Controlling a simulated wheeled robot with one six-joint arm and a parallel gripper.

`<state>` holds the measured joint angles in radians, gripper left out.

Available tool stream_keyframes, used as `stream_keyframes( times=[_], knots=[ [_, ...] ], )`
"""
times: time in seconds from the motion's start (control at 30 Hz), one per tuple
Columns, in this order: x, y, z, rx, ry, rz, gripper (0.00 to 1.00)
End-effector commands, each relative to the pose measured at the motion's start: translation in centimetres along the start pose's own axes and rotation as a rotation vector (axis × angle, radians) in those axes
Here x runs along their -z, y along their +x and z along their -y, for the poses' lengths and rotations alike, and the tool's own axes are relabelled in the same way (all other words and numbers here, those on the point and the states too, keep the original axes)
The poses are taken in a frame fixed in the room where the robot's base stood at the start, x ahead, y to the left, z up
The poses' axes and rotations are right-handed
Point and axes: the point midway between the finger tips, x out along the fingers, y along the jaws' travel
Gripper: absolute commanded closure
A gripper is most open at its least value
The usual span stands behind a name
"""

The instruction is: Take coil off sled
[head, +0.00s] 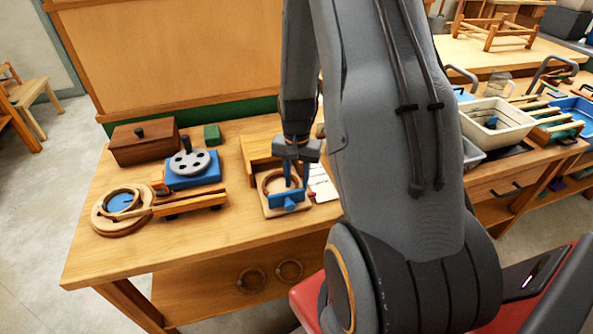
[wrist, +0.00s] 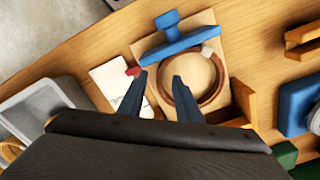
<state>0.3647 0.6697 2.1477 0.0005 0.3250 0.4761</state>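The coil is a brown ring (wrist: 219,88) lying on the sled, a pale wooden board (wrist: 147,47) with a blue crossbar and handle (wrist: 170,29) at one end. In the head view, the coil (head: 264,187) and sled (head: 272,212) are near the front edge of the bench, with the blue handle (head: 290,201) toward me. My gripper (head: 294,182) points down over the sled. Its fingers (wrist: 158,76) are apart, with nothing seen held. One fingertip overlaps the coil's left edge in the wrist view; I cannot tell whether they touch.
A wooden block (head: 258,146) stands just behind the sled. To the left are a blue block with a grey disc (head: 189,163), a round wooden piece (head: 122,205), and a brown box (head: 145,142). A white card (head: 321,182) lies right of the sled. The front-left bench top is clear.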

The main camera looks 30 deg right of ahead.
Motion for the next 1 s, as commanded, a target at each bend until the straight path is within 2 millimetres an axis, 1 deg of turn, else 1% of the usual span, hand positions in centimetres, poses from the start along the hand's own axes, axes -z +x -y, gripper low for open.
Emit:
stream_keyframes(
  times=[0.17,0.47,0.5,0.67,0.7,1.0],
  knots=[
    [0.00,1.02,0.00,0.000,0.000,0.000,0.69],
    [0.02,1.19,0.00,0.001,0.000,-0.001,0.69],
    [0.01,1.18,0.00,0.001,0.000,-0.001,0.70],
    [0.01,1.18,0.00,0.001,0.000,-0.001,0.97],
    [0.01,1.18,0.00,0.000,0.000,-0.001,1.00],
    [0.22,1.18,0.15,0.001,-0.001,-0.001,1.00]
  ],
)
